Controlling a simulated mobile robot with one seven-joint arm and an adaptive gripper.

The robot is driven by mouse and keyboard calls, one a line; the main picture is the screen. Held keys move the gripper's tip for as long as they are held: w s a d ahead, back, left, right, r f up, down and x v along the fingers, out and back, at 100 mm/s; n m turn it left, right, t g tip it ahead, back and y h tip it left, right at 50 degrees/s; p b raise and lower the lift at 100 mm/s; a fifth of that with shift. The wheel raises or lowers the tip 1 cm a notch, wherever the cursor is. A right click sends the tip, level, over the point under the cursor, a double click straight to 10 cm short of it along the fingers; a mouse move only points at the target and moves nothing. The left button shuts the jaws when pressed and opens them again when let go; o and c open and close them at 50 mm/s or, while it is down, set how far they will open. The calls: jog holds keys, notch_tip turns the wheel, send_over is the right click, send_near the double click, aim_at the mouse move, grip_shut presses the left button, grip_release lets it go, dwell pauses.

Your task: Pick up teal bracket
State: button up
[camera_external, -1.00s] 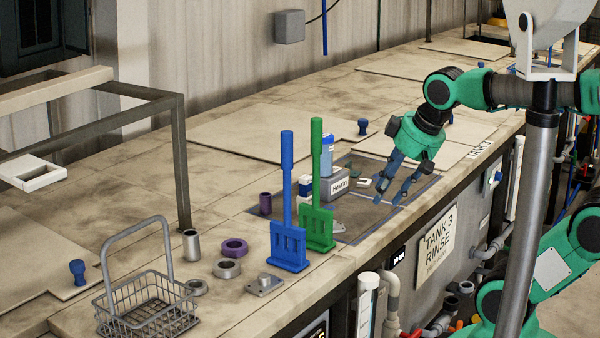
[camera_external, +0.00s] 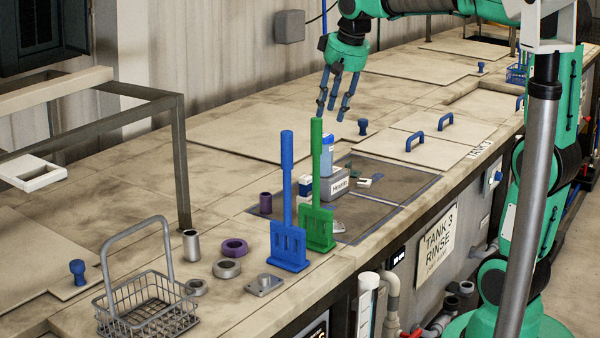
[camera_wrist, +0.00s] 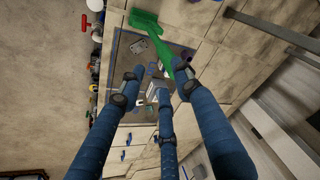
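A small dark-teal piece (camera_external: 378,176), which may be the teal bracket, lies on the grey mat (camera_external: 400,185) on the counter, beside a small white piece (camera_external: 364,183). It is too small for me to make out its shape. My gripper (camera_external: 333,108) has three blue fingers, spread apart and empty.
A green paddle (camera_external: 317,190) and a blue paddle (camera_external: 288,210) stand upright near the mat. A grey labelled block (camera_external: 328,188) is behind them. A wire basket (camera_external: 145,305), a purple nut (camera_external: 235,247) and metal rings are at the left. Tank lids with blue handles (camera_external: 445,121) lie right.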

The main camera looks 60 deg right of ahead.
jog(key=w+d+m+g+p, duration=0.1)
jog(key=w+d+m+p, duration=0.15)
jog(key=w+d, duration=0.8)
jog(key=m+g+p, duration=0.3)
jog(key=m+p, duration=0.4)
jog(key=m, duration=0.1)
send_over(349, 162)
notch_tip(349, 162, down, 22)
jog(key=shift+r+y, duration=0.1)
jog(key=shift+y, duration=0.3)
jog(key=shift+f, duration=4.25)
jog(key=shift+f, duration=0.15)
jog(key=shift+f+p, duration=0.45)
jog(key=shift+f, duration=2)
